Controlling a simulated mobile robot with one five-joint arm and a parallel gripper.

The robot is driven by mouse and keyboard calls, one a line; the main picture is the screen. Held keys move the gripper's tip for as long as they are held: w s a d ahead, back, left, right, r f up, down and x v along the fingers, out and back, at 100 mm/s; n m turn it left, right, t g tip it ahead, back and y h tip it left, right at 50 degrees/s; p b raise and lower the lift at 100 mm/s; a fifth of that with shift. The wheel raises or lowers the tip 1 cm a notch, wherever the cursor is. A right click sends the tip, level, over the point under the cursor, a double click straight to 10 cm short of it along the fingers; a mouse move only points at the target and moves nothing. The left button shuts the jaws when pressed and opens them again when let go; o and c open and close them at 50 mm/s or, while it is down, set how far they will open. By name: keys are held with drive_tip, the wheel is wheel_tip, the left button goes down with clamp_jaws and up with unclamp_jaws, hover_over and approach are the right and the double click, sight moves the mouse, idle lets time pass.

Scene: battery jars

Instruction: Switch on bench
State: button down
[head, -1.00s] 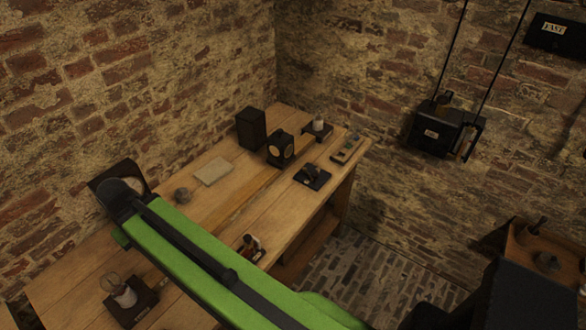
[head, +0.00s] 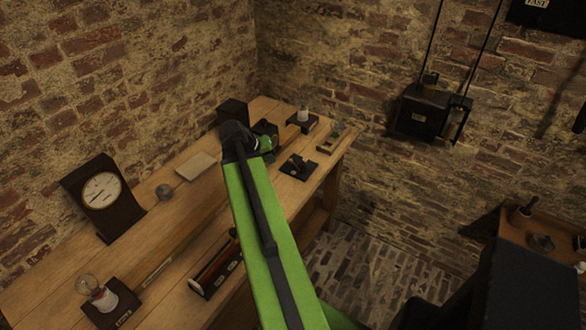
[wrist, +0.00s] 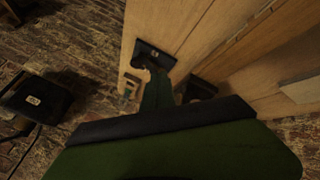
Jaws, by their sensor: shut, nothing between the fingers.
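A small black switch (head: 298,167) with a dark base and a raised part stands on the wooden bench (head: 325,165), near its right edge in the head view. In the wrist view a black base (wrist: 152,54), which looks like the same switch, lies just beyond my fingers. My gripper (head: 267,144) is shut and empty, above the bench to the left of the switch in the head view. In the wrist view my gripper (wrist: 157,82) points at the near side of the base and hides part of it. I cannot tell whether they touch.
A small stand with a white top (head: 302,120) and a small tray (head: 332,137) are at the bench's far end. A dial instrument (head: 100,190) and a bulb on a base (head: 105,300) are at left. A black box hangs on the wall (head: 430,115).

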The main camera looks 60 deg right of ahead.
drive_tip(key=shift+s+d, duration=0.15)
drive_tip(key=shift+d, duration=0.05)
drive_tip(key=b+x, duration=0.9)
drive_tip(key=x, duration=0.2)
drive_tip(key=shift+a+f, duration=0.15)
drive_tip(key=shift+s+d+r+p, duration=0.2)
drive_tip(key=shift+s+d+r, duration=0.05)
drive_tip(key=shift+s+d, duration=0.25)
drive_tip(key=shift+s+d+r+p, duration=0.25)
drive_tip(key=shift+s+d, duration=0.1)
drive_tip(key=shift+s, duration=0.2)
drive_tip(key=shift+s+d, duration=0.35)
